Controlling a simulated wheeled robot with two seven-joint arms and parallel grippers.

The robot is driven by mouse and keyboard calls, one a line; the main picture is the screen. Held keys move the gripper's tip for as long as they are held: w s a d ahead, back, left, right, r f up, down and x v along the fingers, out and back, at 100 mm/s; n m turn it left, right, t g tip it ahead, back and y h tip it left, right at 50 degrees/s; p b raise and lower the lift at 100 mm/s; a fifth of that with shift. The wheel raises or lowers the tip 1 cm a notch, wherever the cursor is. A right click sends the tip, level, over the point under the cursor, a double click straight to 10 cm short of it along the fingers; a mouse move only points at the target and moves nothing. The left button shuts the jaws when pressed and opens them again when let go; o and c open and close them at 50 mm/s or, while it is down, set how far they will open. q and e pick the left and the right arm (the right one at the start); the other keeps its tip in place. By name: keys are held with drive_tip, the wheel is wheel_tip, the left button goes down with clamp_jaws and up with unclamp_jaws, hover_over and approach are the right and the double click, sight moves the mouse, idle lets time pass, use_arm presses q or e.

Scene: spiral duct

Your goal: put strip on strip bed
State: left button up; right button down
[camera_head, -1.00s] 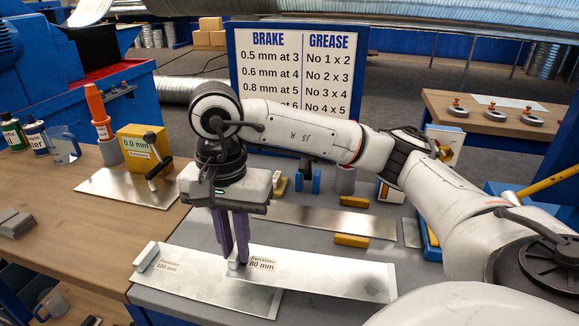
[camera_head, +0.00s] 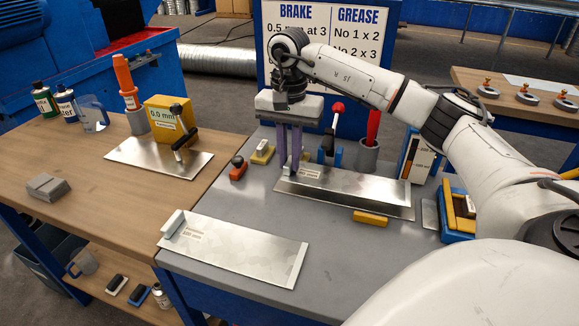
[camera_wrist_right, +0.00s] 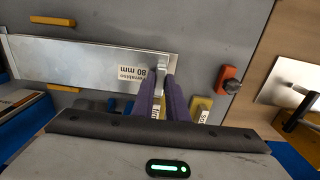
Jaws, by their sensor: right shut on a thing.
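My right gripper (camera_head: 289,166) is shut on the small upright tab at the left end of the metal strip labelled 80 mm (camera_head: 350,185). The strip also shows in the wrist view (camera_wrist_right: 75,62), reaching left from the fingers. It lies over a flat metal plate on the grey bench, perhaps the strip bed (camera_head: 385,211), whose front edge shows beneath it. I cannot tell whether the strip touches the plate. A wider strip with a white tab (camera_head: 245,250), apparently the 100 mm one, lies alone at the bench front. My left gripper is not in view.
Behind the gripper stand a red-knobbed lever (camera_head: 336,120) and a grey cup with a red handle (camera_head: 369,150). A yellow block (camera_head: 370,218) lies in front of the plate. A blue tray (camera_head: 459,220) stands at right. The bench between the two strips is clear.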

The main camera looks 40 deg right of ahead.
drive_tip(key=shift+f, duration=1.8)
drive_tip(key=c, duration=1.7)
unclamp_jaws()
drive_tip(key=shift+c, duration=0.2)
wheel_tip(320, 180, up, 12)
drive_tip(key=shift+a+r, duration=0.1)
drive_tip(key=shift+r, duration=0.05)
